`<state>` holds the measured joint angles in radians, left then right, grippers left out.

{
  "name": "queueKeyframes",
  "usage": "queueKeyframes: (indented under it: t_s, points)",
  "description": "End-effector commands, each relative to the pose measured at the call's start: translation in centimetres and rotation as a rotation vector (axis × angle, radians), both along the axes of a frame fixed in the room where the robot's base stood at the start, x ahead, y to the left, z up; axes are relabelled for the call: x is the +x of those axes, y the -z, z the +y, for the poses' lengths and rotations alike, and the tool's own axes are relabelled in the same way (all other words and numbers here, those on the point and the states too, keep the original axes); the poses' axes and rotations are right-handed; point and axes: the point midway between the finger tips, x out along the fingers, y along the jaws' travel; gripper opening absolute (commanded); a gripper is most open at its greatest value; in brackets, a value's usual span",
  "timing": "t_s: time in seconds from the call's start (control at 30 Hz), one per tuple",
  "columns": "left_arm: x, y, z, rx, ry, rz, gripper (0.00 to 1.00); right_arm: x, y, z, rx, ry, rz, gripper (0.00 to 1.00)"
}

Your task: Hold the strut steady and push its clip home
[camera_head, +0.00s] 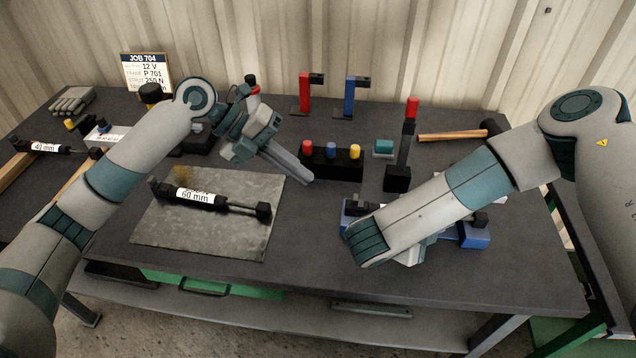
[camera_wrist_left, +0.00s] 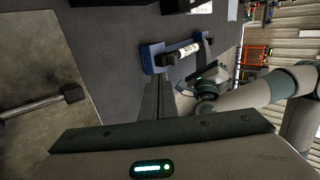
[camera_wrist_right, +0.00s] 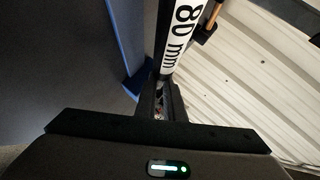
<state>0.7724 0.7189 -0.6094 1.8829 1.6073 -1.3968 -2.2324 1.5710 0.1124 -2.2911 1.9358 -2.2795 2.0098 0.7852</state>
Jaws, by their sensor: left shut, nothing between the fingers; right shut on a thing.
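A strut with a white "80 mm" label (camera_wrist_right: 183,40) lies in a blue cradle (camera_head: 474,238). In the left wrist view the strut (camera_wrist_left: 188,52) spans the cradle (camera_wrist_left: 152,58). In the head view my right arm covers most of the strut. My right gripper (camera_wrist_right: 161,102) is shut on the strut near the label. My left gripper (camera_head: 307,178) is shut and empty, above the table between the grey mat and the cradle, apart from the strut. I cannot make out the clip or how it sits.
A "60 mm" strut (camera_head: 190,197) lies on the grey mat (camera_head: 160,238). A black block with coloured caps (camera_head: 330,165), a red-topped post (camera_head: 405,150) and a hammer (camera_head: 450,136) stand or lie behind the cradle. A "40 mm" strut (camera_head: 45,147) is at far left. The front table edge is clear.

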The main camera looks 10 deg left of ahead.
Motion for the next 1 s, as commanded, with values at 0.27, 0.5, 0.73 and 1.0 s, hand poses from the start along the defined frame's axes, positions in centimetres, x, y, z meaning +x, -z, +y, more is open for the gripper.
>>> queueKeyframes:
  t_s: [0.27, 0.5, 0.73, 1.0]
  points:
    - [-0.1, -2.2, 2.4, 0.0, -0.001, -0.001, 0.0, -0.1, 0.3, 0.0, 0.003, -0.001, 0.005, 0.0]
    - [-0.2, -2.5, 2.7, 0.0, 0.0, 0.0, 0.0, -0.1, 0.2, 0.0, 0.003, 0.0, 0.005, 0.0]
    - [-0.2, -2.5, 2.7, 0.0, 0.0, 0.0, 0.0, -0.1, 0.2, 0.0, 0.002, -0.001, 0.004, 0.0]
    - [-0.2, -2.5, 2.7, 0.0, 0.0, 0.0, 0.0, 0.0, 0.1, 0.0, 0.0, 0.0, 0.002, 0.31]
